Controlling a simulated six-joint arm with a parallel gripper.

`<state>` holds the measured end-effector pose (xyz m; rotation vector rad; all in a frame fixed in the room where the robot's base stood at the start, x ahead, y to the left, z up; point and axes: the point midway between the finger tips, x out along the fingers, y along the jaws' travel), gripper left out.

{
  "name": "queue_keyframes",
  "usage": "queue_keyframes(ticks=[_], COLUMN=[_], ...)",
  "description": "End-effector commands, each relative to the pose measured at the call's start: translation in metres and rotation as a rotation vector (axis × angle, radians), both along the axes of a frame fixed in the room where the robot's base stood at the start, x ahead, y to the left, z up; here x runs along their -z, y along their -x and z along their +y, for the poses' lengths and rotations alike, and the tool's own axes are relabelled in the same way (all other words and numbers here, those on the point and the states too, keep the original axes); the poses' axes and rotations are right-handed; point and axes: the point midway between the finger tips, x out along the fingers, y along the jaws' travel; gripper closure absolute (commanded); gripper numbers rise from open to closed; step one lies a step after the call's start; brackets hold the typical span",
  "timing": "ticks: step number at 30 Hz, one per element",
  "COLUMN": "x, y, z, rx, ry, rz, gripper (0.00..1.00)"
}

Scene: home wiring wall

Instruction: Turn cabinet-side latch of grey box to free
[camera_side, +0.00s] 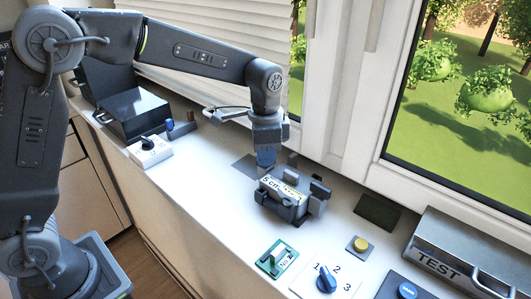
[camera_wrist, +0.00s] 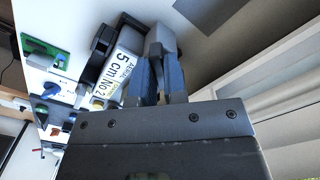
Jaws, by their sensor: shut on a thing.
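The grey box (camera_side: 283,203) with a white label reading "5 cm" stands on the white sill, right of centre in the side view. Its label (camera_wrist: 122,62) also shows in the wrist view. A dark latch (camera_side: 320,188) is on its right side. My gripper (camera_side: 266,160) points down at the box's left, far end. In the wrist view its blue fingers (camera_wrist: 158,82) are closed around a grey lever (camera_wrist: 160,42), which looks like the cabinet-side latch. In the side view the fingers hide most of that latch, so its exact angle cannot be told.
A green board (camera_side: 276,260), a white panel with a blue knob (camera_side: 327,279), a yellow button (camera_side: 361,244) and a grey TEST case (camera_side: 465,255) lie nearer. A white switch block (camera_side: 150,151) and black box (camera_side: 135,112) stand left. The window frame is close behind.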

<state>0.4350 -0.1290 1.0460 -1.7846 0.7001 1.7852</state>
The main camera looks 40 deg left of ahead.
Motion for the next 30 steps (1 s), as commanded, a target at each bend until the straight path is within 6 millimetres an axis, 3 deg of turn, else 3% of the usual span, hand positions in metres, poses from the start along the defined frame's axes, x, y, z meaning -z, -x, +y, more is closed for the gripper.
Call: queue_keyframes(ticks=[18,30], x=[-0.0008,-0.0007], y=[-0.0004,-0.0004], z=[0.0,0.0001], rx=[-0.546,-0.723], ry=[0.0,0.001], rz=[-0.002,-0.001], gripper=[1.0,1.0])
